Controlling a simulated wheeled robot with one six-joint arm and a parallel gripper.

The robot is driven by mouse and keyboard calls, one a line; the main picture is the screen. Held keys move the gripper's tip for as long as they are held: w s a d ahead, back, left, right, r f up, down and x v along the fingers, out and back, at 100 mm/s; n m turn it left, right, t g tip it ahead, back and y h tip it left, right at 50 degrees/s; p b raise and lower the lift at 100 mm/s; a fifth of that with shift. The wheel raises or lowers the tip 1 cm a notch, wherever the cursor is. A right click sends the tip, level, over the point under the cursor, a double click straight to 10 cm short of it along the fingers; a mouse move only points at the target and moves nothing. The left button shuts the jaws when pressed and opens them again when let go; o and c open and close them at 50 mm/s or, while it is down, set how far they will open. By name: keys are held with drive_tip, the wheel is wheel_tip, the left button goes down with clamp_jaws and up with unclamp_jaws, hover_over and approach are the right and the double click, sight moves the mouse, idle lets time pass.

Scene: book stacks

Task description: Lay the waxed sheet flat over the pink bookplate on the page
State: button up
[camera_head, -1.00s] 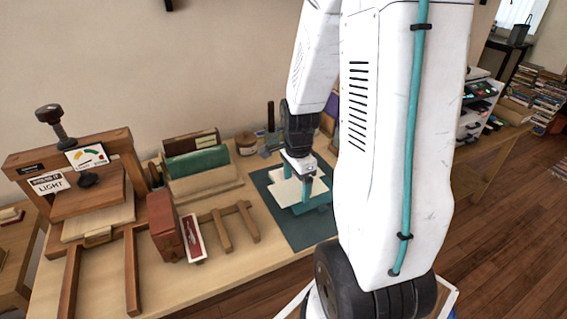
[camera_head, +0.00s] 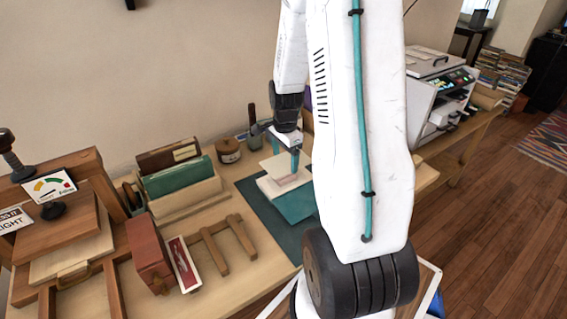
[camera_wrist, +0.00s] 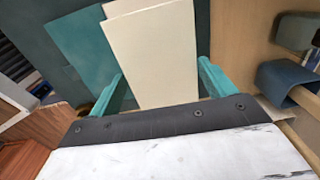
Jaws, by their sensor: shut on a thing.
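My gripper (camera_head: 296,150) has teal fingers and points down over the open book. In the wrist view my gripper (camera_wrist: 162,88) has a cream sheet (camera_wrist: 152,50) between its fingers, which I take for the waxed sheet; it also shows in the head view as a pale tilted piece (camera_head: 276,166). The book's teal cover (camera_head: 296,206) lies on the dark mat, with a pale page (camera_head: 270,187) beside it. A faint pink patch, likely the bookplate (camera_head: 288,182), shows on the page below the fingers. I cannot tell whether the sheet touches the page.
A dark green mat (camera_head: 262,206) lies under the book. To the left are a wooden stand with books (camera_head: 180,178), a red box (camera_head: 148,250), a wooden rack (camera_head: 215,245) and a press (camera_head: 66,225). A round tin (camera_head: 228,150) stands behind. A white machine (camera_head: 440,95) stands right.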

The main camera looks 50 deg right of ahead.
sight(285, 163)
drive_tip(key=f, duration=0.3)
drive_tip(key=shift+a, duration=0.3)
drive_tip(key=shift+s+d+f, duration=0.1)
drive_tip(key=shift+f, duration=0.6)
drive_tip(key=o, duration=0.9)
drive_tip(key=shift+c, duration=0.2)
